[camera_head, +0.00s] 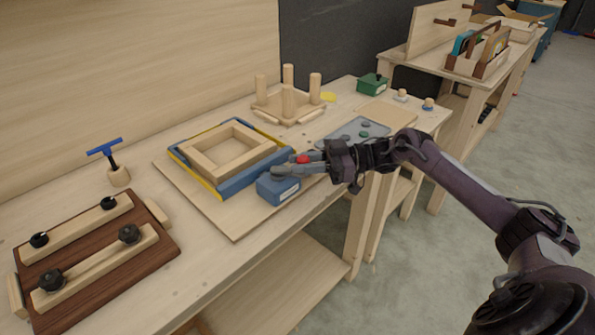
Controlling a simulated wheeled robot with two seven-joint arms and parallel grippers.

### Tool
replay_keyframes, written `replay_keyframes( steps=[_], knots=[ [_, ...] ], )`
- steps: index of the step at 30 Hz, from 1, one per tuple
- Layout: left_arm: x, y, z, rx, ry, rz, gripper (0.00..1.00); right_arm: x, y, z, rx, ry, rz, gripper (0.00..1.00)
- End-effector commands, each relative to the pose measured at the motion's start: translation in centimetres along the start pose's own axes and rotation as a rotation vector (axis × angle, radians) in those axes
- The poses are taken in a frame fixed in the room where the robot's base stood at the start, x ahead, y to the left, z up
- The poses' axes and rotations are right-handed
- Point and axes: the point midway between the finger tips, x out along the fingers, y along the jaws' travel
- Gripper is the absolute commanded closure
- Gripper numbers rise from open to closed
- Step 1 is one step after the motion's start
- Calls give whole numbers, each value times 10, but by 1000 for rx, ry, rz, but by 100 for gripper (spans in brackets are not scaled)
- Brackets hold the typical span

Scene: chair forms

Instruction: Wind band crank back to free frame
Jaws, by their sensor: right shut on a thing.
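A light wooden frame (228,149) lies on a wooden board, with a blue and yellow band around its outside. A blue box (279,189) stands at the frame's front corner, with a pale label on its front. The crank at the top of this box is mostly hidden by my gripper, so its angle cannot be told. My right gripper (281,170) reaches in from the right and is shut at the crank over the box; a red part shows between its fingers and wrist. My left gripper is not in view.
A dark wood clamp board (150,251) with black knobs lies at the front left. A blue T-handle (104,147) stands in a round wooden base behind it. An upturned stool form (288,103), a grey tray (350,130) and a green box (372,84) stand farther back.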

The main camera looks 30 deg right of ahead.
Motion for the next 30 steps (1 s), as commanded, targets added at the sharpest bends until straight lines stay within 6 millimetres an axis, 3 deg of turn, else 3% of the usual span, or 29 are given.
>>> replay_keyframes(
  steps=[13,14,18,30],
  knots=[
    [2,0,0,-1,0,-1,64,-2,1,-2,-6,0,-4,100],
    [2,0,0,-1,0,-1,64,-2,1,-2,-6,0,-4,75],
    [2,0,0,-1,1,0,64,-2,1,-1,-5,0,-5,56],
    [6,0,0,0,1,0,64,-10,0,1,-2,-2,-5,54]
  ],
)
